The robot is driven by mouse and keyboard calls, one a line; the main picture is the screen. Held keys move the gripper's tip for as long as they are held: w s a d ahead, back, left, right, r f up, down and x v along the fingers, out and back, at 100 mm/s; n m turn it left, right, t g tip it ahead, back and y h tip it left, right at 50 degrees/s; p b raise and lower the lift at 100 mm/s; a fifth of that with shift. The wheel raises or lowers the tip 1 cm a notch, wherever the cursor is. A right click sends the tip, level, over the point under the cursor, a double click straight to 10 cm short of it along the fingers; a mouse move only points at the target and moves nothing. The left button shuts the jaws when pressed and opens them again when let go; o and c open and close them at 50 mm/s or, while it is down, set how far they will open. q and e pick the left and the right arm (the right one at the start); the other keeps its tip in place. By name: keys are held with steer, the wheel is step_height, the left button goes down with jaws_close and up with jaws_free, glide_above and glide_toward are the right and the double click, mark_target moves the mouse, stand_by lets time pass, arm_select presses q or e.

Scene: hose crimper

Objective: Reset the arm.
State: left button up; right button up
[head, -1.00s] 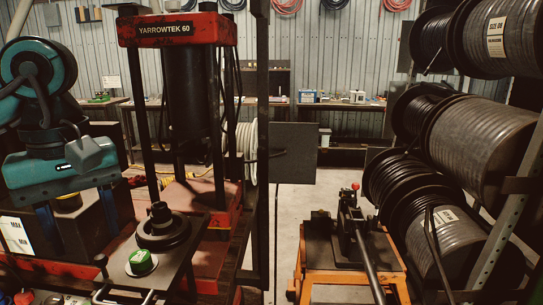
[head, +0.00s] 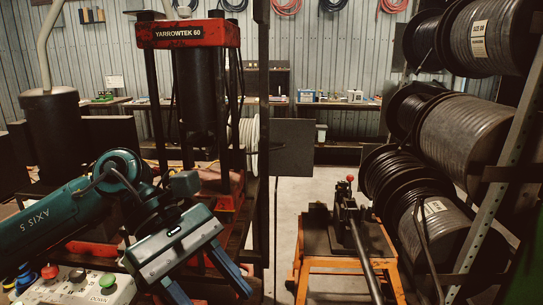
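My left arm comes in from the left, teal and marked AXIS 5. My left gripper (head: 208,284) is at the lower centre-left of the head view, in front of the base of the red and black YARROWTEK 60 press (head: 190,34). Its two blue fingers point down and to the right, spread apart, with nothing seen between them. The tip of the nearer finger runs to the bottom edge. The gripper and wrist cover part of the press's lower front. My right gripper is not in view.
A control panel (head: 90,284) with coloured buttons is at the lower left, below my arm. An orange stand (head: 345,262) with a lever tool is right of centre. Hose reels (head: 480,135) fill a rack at right. Bare floor shows between press and stand.

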arm_select(q)
steer(key=w+d+r+n+h, duration=0.1)
steer(key=d+r+n+h, duration=0.1)
steer(key=d+n+h, duration=0.8)
steer(key=w+a+f+n+t+y, duration=0.25)
steer(key=f+n+t, duration=0.25)
steer(key=n+t, duration=0.45)
steer(key=w+a+f+n+t+y, duration=0.1)
steer(key=w+a+f+n+t, duration=0.4)
steer(key=n, duration=0.8)
steer(key=w+a+f+n+t+y, duration=0.2)
steer(key=f+n+t, duration=0.3)
steer(key=n+t, duration=0.45)
steer(key=s+a+f+n+g+y, duration=0.3)
steer(key=s+f+n, duration=0.2)
steer(key=f, duration=0.4)
steer(key=s+a+f+n+g+y, duration=0.2)
steer(key=s+a+f+n+y, duration=0.1)
steer(key=f, duration=0.6)
steer(key=s+a+f+n+g+y, duration=0.3)
steer(key=s+f+n+y, duration=0.1)
steer(key=s+f+n, duration=0.3)
step_height(320, 180, down, 2)
steer(key=shift+s+a+f+n+g, duration=0.1)
steer(key=shift+s+a+n+g, duration=0.15)
steer(key=shift+n, duration=0.75)
